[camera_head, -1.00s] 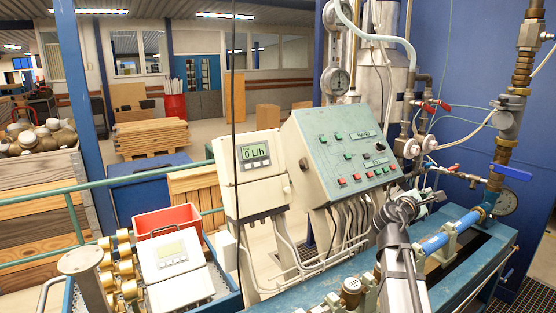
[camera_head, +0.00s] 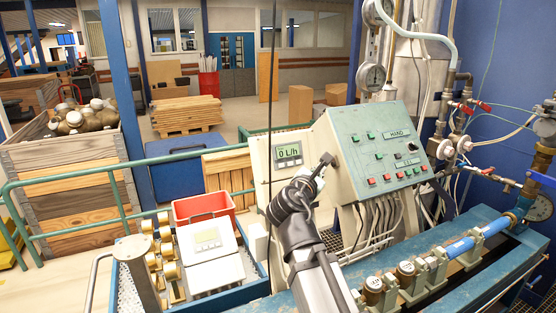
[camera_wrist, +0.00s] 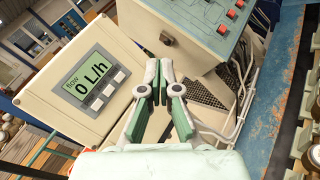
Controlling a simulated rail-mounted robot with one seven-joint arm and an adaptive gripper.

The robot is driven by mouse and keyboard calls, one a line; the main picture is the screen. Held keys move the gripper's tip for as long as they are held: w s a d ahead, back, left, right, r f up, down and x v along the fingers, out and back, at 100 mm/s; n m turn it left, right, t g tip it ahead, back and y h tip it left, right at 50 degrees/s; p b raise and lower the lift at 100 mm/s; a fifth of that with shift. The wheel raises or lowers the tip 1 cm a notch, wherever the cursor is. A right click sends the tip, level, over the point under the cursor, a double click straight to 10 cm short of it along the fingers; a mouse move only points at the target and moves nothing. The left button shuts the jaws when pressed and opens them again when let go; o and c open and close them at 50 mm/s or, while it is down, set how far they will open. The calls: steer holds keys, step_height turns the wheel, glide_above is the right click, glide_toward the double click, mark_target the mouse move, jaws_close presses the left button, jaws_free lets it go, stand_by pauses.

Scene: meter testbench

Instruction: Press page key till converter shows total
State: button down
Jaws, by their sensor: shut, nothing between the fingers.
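The converter (camera_head: 288,152) is a pale box with a small display reading 0 L/h; my arm covers its lower part in the head view. In the wrist view the converter (camera_wrist: 75,70) fills the left side. Its display (camera_wrist: 83,74) shows "flow" and 0 L/h, and three light keys (camera_wrist: 108,90) sit in a row beside it. I cannot read labels on the keys. My gripper (camera_wrist: 159,68) is shut and empty, with its fingertips to the right of the keys, apart from them in the picture. In the head view my gripper (camera_head: 326,161) is between the converter and the green panel.
The green control panel (camera_head: 385,150) with red and green buttons stands close to the right of my gripper. A blue pipe (camera_head: 460,247) runs along the bench at right.

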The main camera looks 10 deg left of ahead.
mark_target(281, 165)
steer(key=s+a+r+n+y, duration=0.1)
steer(key=s+a, duration=0.1)
steer(key=a, duration=0.3)
steer(key=shift+s+a+r+n+p, duration=0.2)
steer(key=shift+n+p, duration=0.1)
steer(key=shift+p, duration=0.1)
steer(key=shift+w+f, duration=0.1)
steer(key=shift+w, duration=0.05)
steer(key=shift+w+a+f+b, duration=0.45)
steer(key=shift+w+a+b, duration=0.3)
steer(key=shift+w, duration=0.4)
steer(key=shift+w+a+f+b, duration=0.5)
steer(key=shift+w+a+b, duration=0.25)
steer(key=shift+w, duration=0.4)
steer(key=shift+w+a+f+b, duration=0.45)
steer(key=shift+w+a+b, duration=0.3)
steer(key=shift+w, duration=0.4)
steer(key=shift+w, duration=0.1)
steer(key=shift+w+a+f, duration=0.1)
steer(key=shift+w+f, duration=0.05)
steer(key=shift+w, duration=0.1)
